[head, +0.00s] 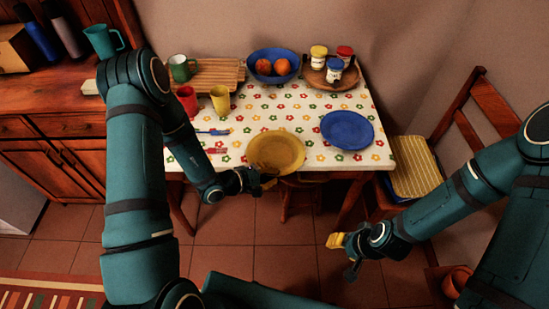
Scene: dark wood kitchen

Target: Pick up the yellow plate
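The yellow plate (277,150) lies at the near edge of the patterned table (222,143), left of a blue plate (347,130). My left gripper (266,181) is at the near-left rim of the yellow plate. Its dark fingers are small and partly merge with the shadow below the rim, so I cannot tell whether they are open or shut on it. My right gripper (349,255) is low in front of the table, over the floor and away from the plate. A yellow piece (336,240) shows at its end; I cannot tell whether it is held.
A blue bowl of fruit (273,66), a tray with jars (331,71) and a cutting board (213,74) stand at the back. Red (187,99) and yellow (220,99) cups and cutlery are on the left. A chair (417,165) stands at right.

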